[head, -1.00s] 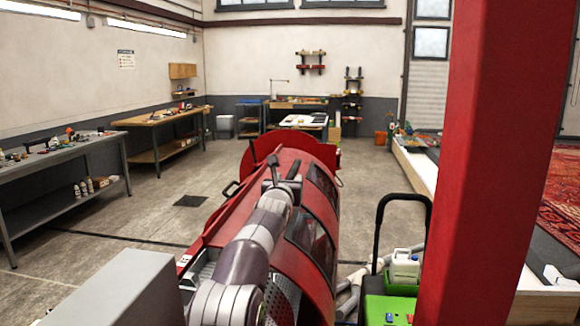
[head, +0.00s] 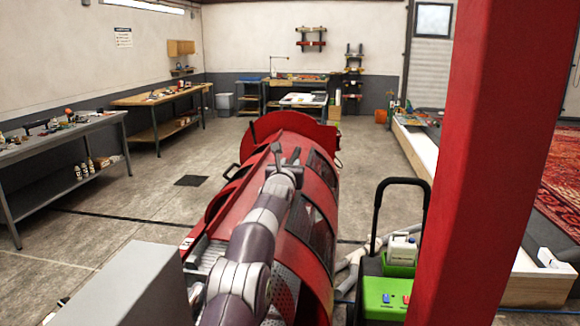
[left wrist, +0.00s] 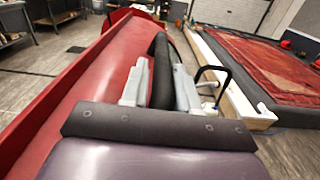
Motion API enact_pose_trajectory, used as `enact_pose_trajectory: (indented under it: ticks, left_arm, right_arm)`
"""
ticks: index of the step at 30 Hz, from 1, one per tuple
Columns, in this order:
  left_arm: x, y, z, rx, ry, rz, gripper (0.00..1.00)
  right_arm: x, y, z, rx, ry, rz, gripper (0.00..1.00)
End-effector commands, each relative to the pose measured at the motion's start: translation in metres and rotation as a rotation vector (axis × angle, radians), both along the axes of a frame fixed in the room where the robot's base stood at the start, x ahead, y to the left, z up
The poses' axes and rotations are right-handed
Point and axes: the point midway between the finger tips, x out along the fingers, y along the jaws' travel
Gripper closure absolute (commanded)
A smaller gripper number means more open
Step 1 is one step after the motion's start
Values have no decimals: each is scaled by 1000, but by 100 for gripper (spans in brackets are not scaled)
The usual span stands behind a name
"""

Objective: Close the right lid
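A red rounded machine (head: 318,215) with dark window panels stands in front of me in the head view. A red lid panel (left wrist: 85,85) slopes across the left wrist view; whether it is the right lid is hard to tell. My left gripper (head: 285,160) is over the machine's top. My right gripper is not in view.
A red post (head: 490,160) stands close on the right. A black-handled cart (head: 385,297) with green containers is beside the machine. Workbenches (head: 60,140) line the left wall. Floor between benches and machine is clear. A patterned rug (head: 555,180) lies at far right.

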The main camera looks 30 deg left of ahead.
Motion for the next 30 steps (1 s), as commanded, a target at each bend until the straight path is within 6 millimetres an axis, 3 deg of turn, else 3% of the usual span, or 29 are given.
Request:
enact_pose_trajectory:
  ticks: [5, 9, 12, 21, 25, 30]
  left_arm:
    - [-3, 14, 8, -20, -6, 10, 100]
    - [-13, 50, 16, -80, -26, 20, 100]
    - [-24, 79, 10, -142, -45, 13, 100]
    - [-49, 156, -16, -236, -80, 5, 100]
    - [-55, 172, -22, -236, -78, 2, 100]
    - [-57, 178, -26, -237, -75, 1, 100]
  right_arm:
    - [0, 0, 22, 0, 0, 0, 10]
    - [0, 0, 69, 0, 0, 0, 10]
    - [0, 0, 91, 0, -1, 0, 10]
    - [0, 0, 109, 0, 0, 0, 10]
    - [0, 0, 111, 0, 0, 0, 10]
    - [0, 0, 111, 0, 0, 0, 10]
